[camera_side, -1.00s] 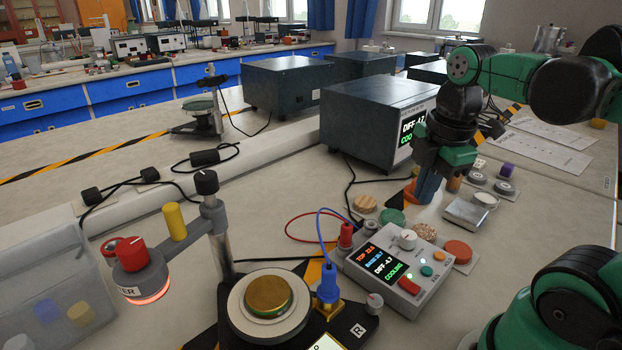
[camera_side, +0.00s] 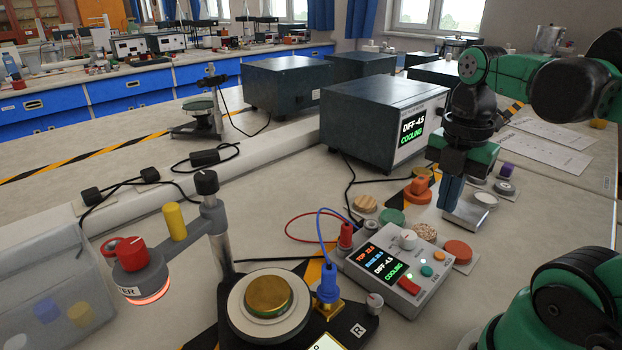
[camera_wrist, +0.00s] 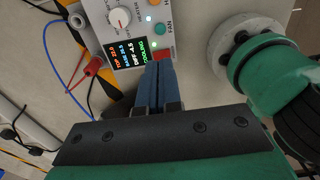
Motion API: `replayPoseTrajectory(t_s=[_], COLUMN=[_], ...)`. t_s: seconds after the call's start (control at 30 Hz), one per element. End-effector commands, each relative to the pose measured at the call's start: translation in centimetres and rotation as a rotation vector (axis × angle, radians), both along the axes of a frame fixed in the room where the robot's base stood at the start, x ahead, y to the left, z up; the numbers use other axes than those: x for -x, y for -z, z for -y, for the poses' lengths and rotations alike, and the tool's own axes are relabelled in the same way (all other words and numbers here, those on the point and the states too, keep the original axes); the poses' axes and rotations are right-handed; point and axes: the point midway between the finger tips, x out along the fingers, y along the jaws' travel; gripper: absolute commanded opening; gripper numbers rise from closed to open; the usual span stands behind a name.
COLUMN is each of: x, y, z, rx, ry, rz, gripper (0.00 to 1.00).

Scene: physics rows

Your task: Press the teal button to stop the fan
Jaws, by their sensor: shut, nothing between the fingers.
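The control box (camera_side: 408,244) stands on the bench, with a small screen (camera_side: 379,265) reading "COOLING". On its top is the teal button (camera_side: 427,271), between a red switch (camera_side: 409,286) and an orange button (camera_side: 439,256). The teal button also shows in the wrist view (camera_wrist: 160,29), beside the label "FAN". My gripper (camera_side: 449,206) is shut and empty, with blue fingers pointing down. In the side view it hangs behind the box, apart from it. In the wrist view the fingertips (camera_wrist: 160,66) appear just below the red switch (camera_wrist: 163,55).
A grey scale (camera_side: 466,212) and several coloured discs, such as an orange one (camera_side: 457,250), lie around the box. Red and blue leads run from the box's left side to a stand with a brass disc (camera_side: 268,295). A dark instrument (camera_side: 375,120) stands behind.

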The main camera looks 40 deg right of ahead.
Motion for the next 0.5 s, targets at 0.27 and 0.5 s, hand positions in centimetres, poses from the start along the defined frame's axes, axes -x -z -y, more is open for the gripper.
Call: replayPoseTrajectory(t_s=[0.27, 0.5], x=[0.0, 0.0], y=[4.6, 7.8], z=[0.0, 0.0], rx=[0.000, 0.000], ry=[0.000, 0.000], rz=[0.000, 0.000], gripper=[0.00, 0.00])
